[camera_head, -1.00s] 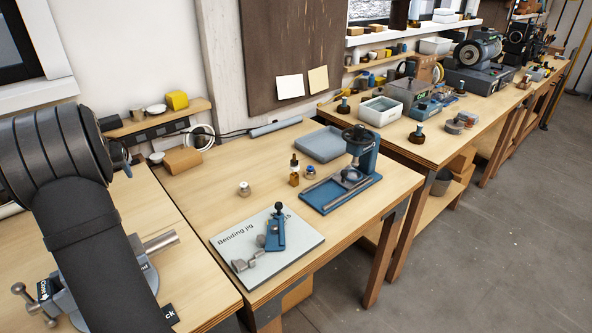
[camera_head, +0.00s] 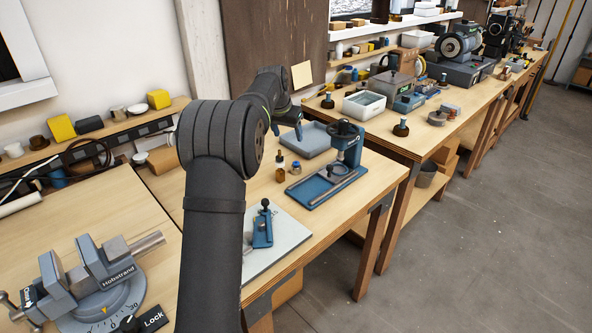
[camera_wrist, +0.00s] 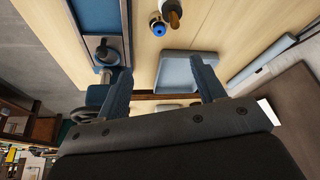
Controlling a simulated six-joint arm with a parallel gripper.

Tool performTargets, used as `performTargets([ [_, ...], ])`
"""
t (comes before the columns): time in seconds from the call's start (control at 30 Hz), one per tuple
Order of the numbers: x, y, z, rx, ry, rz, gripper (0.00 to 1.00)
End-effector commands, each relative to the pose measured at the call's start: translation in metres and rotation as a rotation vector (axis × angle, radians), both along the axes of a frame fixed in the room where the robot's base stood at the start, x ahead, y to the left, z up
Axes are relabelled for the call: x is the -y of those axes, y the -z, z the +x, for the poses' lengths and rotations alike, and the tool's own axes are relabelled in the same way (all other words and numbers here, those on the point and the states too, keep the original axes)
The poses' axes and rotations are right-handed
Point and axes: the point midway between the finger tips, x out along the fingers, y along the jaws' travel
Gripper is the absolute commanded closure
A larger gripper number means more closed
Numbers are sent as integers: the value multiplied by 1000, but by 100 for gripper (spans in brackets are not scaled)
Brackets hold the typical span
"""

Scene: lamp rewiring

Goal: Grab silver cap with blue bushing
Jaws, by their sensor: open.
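The silver cap with the blue bushing (camera_head: 296,167) stands on the wooden bench, right beside a small brown dropper bottle (camera_head: 280,171). In the wrist view the cap (camera_wrist: 157,26) shows its blue centre near the top edge, touching or nearly touching the bottle (camera_wrist: 172,14) in the picture. My gripper (camera_head: 288,127) is open and empty, above the bench and behind the cap as seen from the head. In the wrist view its two blue fingers (camera_wrist: 160,82) stand wide apart over the grey tray, with the cap beyond them.
A blue press stand (camera_head: 335,170) is close on the cap's right. A shallow grey tray (camera_head: 308,140) lies behind it. The bending jig board (camera_head: 285,235) is in front, partly hidden by my arm. A grey vise (camera_head: 100,280) stands at left.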

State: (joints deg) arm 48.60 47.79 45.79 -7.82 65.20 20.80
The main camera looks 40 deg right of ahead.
Motion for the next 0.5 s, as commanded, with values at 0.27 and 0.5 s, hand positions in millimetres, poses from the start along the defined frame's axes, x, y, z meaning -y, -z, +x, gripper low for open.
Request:
performTargets([
  [0.27, 19, 48, 6, -3, 3, 3, 37],
  [0.5, 35, 91, 14, -1, 2, 1, 37],
])
